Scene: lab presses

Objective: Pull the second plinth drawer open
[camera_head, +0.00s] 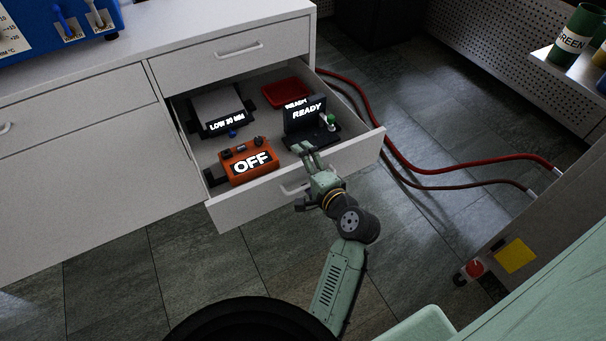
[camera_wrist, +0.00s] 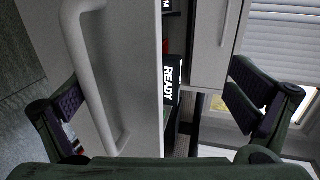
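The second plinth drawer (camera_head: 352,160), below a shut top drawer (camera_head: 232,57), stands pulled well out in the head view, its inside showing. Its bar handle (camera_head: 293,190) is on the front panel, partly covered by my gripper (camera_head: 304,180). In the wrist view the handle (camera_wrist: 86,75) and the panel's top edge lie between the fingers of my gripper (camera_wrist: 160,105), which are wide apart. One finger is over the drawer's inside, the other out in front of the panel. I see no grip on the handle.
The drawer holds an orange "OFF" box (camera_head: 249,161), a black "READY" device (camera_head: 309,122), a "LOW" device (camera_head: 218,110) and a red tray (camera_head: 287,92). Red hoses (camera_head: 400,150) cross the floor at right. A cabinet with a yellow plate (camera_head: 516,256) stands lower right.

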